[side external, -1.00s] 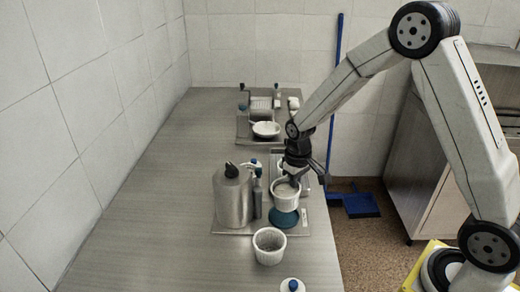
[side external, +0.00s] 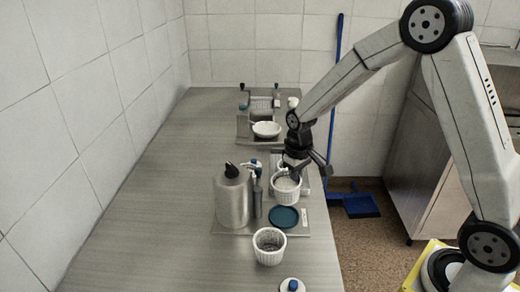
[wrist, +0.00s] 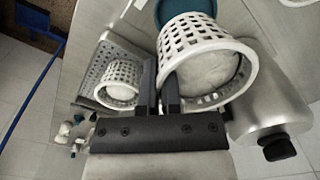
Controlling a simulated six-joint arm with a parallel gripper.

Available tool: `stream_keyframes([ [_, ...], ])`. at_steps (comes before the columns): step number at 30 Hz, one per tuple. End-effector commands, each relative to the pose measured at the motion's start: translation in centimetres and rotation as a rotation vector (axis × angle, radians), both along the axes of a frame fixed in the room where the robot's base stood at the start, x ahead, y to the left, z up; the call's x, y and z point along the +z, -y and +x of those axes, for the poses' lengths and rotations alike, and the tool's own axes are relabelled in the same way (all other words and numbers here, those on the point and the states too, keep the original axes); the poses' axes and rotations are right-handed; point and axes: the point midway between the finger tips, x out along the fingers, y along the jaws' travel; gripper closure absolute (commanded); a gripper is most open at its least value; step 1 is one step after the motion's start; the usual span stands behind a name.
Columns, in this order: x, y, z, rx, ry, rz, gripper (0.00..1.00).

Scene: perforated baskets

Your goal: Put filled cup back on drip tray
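A white perforated cup (side external: 286,194) with pale, grainy filling hangs from my gripper (side external: 290,172). In the wrist view the cup (wrist: 196,38) sits between and in front of the fingers of my gripper (wrist: 161,85), which are closed at its rim. The cup looks nearly upright, above the metal plate near the teal disc (side external: 284,217). A grey perforated tray (wrist: 92,75) lies to the left in the wrist view. A smaller-looking white perforated cup (wrist: 122,74) with pale filling stands on it. In the side view my gripper hides most of that area.
A metal canister (side external: 232,200) with a black knob stands left of the held cup. Another white cup (side external: 269,250) and a white lid with a blue knob (side external: 292,286) are in front. A white bowl (side external: 266,129) is farther back. The counter's left side is clear.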

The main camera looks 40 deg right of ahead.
Motion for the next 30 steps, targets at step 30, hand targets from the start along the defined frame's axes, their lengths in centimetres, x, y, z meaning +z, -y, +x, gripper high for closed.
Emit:
stream_keyframes([
  [30, 9.0, 2.0, 2.5, -0.158, 0.012, 0.01, 1.0],
])
